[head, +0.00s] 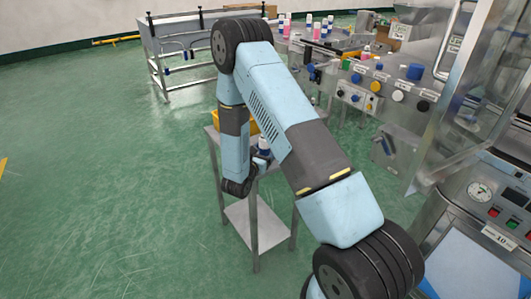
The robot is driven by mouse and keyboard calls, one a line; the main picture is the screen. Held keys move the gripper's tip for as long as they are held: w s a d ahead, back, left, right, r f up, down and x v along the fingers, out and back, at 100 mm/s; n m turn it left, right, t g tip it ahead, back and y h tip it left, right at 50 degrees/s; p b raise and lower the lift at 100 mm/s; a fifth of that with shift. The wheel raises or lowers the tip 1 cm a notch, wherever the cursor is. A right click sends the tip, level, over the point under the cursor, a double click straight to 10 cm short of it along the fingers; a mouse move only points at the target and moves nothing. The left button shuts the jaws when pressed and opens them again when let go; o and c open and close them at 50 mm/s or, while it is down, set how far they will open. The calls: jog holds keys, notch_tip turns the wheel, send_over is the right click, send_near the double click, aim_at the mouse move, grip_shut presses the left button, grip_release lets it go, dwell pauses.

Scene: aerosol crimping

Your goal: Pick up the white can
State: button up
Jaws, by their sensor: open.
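A small white can with a blue top (264,147) stands over the small metal table, just right of my wrist, and is partly covered by my arm. My gripper (259,164) is at the end of the downward-hanging forearm, close beside the lower part of the can. Its fingers are small and dark here, and they look open. I cannot tell whether they touch the can or are around it.
The small metal table (255,211) has a lower shelf and holds a yellow bin (217,119) behind my arm. A control panel (365,92) and steel machines stand at the right. Pink and white cans (308,27) stand at the back. Green floor is free at the left.

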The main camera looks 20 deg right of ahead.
jog(key=c, duration=1)
